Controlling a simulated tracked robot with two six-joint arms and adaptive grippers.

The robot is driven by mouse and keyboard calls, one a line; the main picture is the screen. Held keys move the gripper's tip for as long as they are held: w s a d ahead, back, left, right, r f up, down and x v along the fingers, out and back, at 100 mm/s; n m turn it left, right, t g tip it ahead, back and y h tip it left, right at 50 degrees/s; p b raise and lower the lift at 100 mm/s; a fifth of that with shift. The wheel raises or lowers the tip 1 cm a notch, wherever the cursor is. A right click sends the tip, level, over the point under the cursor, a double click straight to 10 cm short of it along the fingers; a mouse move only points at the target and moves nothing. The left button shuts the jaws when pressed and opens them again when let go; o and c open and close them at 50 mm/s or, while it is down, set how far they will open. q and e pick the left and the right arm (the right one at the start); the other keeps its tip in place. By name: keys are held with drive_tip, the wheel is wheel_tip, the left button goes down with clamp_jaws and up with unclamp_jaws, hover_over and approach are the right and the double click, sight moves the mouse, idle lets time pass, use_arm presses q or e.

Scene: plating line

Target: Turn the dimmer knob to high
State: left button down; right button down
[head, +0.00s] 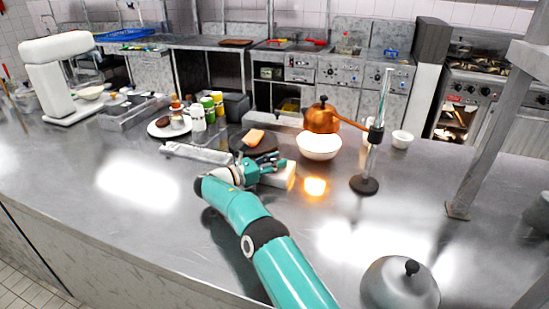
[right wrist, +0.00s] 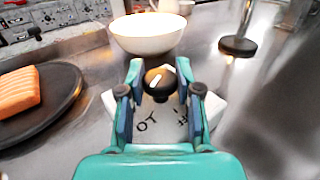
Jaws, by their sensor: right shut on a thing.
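The dimmer is a white box (head: 285,178) on the steel counter, beside my right gripper in the head view. In the right wrist view its pale top (right wrist: 152,128) carries dark lettering on both sides, partly covered by the gripper. The round black dimmer knob (right wrist: 160,84) has a pale mark and sits between the two fingers. My right gripper (head: 272,163) is shut on the knob from above. In the head view the knob is hidden by the gripper. My left gripper is not in view.
A copper heat lamp (head: 321,119) hangs from a stand (head: 364,184) over a white bowl (head: 319,147), with a warm glow on the counter. A dark plate (right wrist: 62,98) with a salmon piece (right wrist: 18,91) lies close by. A metal dome (head: 399,286) stands at the front right.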

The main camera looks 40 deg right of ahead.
drive_tip(key=shift+s+d, duration=0.15)
drive_tip(key=shift+d, duration=0.1)
drive_tip(key=c, duration=0.8)
unclamp_jaws()
drive_tip(key=shift+a, duration=0.1)
drive_tip(key=shift+w+a, duration=0.2)
drive_tip(key=shift+a, duration=0.25)
drive_tip(key=a, duration=0.3)
drive_tip(key=w+a, duration=0.1)
drive_tip(key=a, duration=0.3)
drive_tip(key=w+a, duration=0.1)
drive_tip(key=a, duration=0.3)
drive_tip(key=shift+d, duration=0.1)
